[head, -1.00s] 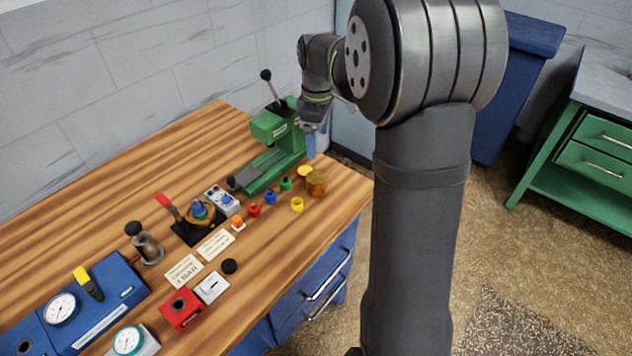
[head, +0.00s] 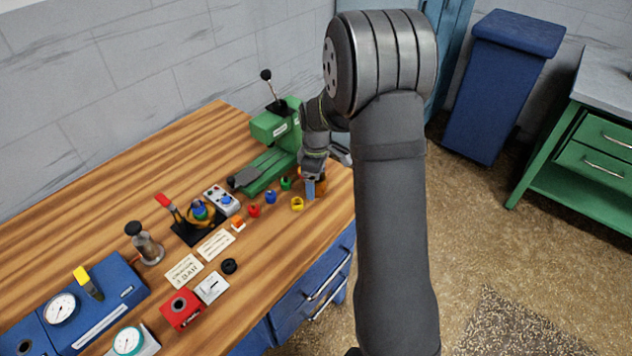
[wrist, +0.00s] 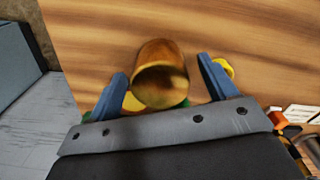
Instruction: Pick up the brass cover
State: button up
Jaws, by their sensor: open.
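The brass cover (wrist: 160,78) is a rounded brass-coloured cylinder on the wooden bench, near its right end. In the wrist view it lies between the two blue fingers of my gripper (wrist: 162,69), with visible gaps on both sides. The gripper is open and empty. In the head view my gripper (head: 311,188) is down at the cover (head: 321,186) and hides much of it.
A yellow piece (wrist: 228,68) lies just outside the right finger in the wrist view. Red (head: 254,210), blue (head: 270,197) and green (head: 286,183) pieces stand to the left. A green press (head: 268,165) stands behind. The bench edge is close by on the right.

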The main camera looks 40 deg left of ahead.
jog(key=shift+f, duration=0.8)
jog(key=c, duration=1.2)
jog(key=shift+r, duration=0.1)
